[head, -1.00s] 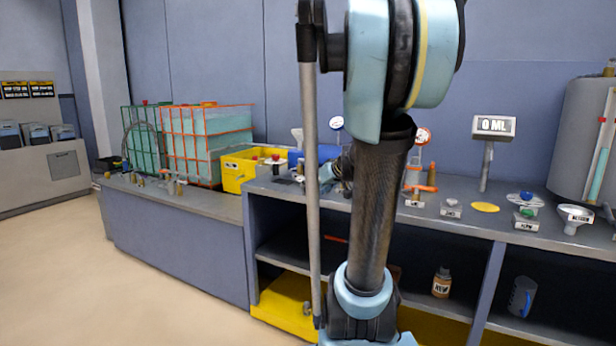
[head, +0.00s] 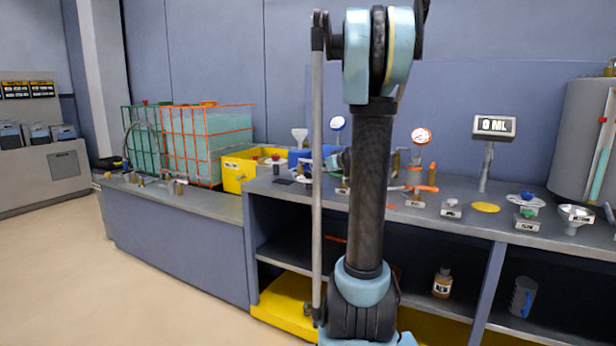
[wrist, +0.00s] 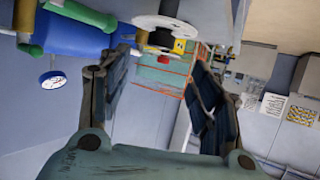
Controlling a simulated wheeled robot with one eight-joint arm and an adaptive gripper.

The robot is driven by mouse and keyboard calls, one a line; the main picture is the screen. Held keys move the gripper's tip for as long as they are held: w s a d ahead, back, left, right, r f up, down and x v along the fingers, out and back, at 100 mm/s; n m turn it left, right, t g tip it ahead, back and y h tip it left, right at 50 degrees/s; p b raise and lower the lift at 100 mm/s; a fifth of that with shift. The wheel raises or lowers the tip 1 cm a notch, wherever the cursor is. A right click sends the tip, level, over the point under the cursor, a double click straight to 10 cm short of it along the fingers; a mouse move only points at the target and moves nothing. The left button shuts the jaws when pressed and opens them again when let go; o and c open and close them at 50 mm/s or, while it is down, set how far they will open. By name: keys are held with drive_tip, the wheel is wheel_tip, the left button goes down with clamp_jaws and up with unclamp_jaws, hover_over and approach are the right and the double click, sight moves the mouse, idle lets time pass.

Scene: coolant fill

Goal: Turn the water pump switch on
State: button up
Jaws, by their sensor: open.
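I cannot tell for sure which part is the water pump switch, as the labels are too small to read. Another is a small labelled box (head: 450,208) with a pale top, right of the arm. My gripper (wrist: 160,66) is open and empty in the wrist view. A white round part (wrist: 165,24) and a small red part (wrist: 163,59) show ahead between its fingers. In the head view my arm's link hides most of the gripper, above the bench.
The bench (head: 345,200) carries gauges (head: 421,136), orange-handled valves (head: 425,188), a yellow disc (head: 486,208) and a display reading 0 ML (head: 494,126). A yellow bin (head: 238,172) and caged tanks (head: 205,140) stand left. A bottle (head: 442,284) and jug (head: 522,297) sit below.

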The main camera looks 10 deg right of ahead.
sight(309, 172)
drive_tip(key=x, duration=1.3)
